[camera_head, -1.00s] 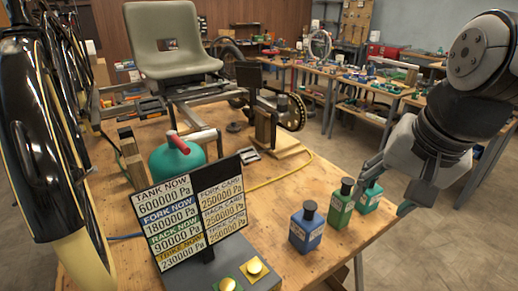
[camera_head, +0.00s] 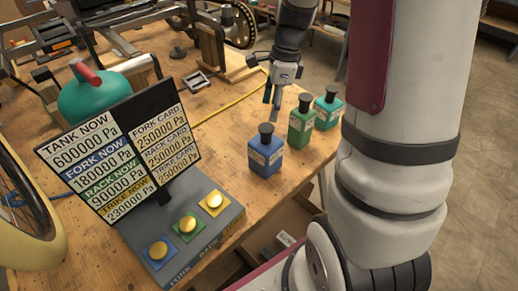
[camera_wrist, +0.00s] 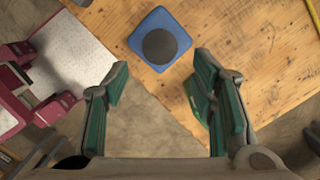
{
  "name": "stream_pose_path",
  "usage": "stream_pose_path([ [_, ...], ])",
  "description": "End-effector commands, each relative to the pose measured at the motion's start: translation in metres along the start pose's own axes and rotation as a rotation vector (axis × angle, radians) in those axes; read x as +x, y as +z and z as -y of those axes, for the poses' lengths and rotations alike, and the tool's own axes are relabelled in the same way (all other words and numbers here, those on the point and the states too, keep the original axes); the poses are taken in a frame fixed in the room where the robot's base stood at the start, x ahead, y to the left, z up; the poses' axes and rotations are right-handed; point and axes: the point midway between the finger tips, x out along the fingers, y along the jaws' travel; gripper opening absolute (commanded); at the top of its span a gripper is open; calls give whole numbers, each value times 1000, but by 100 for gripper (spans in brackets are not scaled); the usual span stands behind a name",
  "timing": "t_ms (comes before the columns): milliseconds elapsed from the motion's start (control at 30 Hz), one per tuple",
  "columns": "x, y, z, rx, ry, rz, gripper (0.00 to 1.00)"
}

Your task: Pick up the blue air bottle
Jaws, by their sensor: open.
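The blue air bottle (camera_head: 265,152) stands upright on the wooden workbench in the head view, with a black cap and a pale label. In the wrist view the blue bottle (camera_wrist: 160,36) shows from above, just beyond the fingertips and roughly midway between them. My gripper (camera_head: 273,98) is behind and above the bottle in the head view. Its green-padded fingers are spread and empty in the wrist view (camera_wrist: 161,80). A green bottle (camera_head: 301,124) stands right of the blue one, and a teal bottle (camera_head: 327,108) is further right.
A control box (camera_head: 185,240) with several yellow buttons and a pressure sign (camera_head: 120,150) stands left of the bottles. A teal tank (camera_head: 92,98) is behind the sign. The bench edge is close to the bottles on the right. A yellow hose (camera_head: 228,107) crosses the bench.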

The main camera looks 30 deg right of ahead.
Motion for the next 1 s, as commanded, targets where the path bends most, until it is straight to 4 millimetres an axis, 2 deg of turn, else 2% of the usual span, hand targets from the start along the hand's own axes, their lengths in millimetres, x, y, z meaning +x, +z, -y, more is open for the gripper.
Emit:
stream_pose_path([
  [100, 25, 0, -1, -1, 5, -1, 52],
  [233, 44, 0, 0, -2, 3, -1, 52],
  [467, 60, 0, 0, -3, 1, 0, 52],
  [800, 103, 0, -1, -4, 2, 0, 52],
  [1000, 108, 1, -1, -4, -1, 0, 52],
])
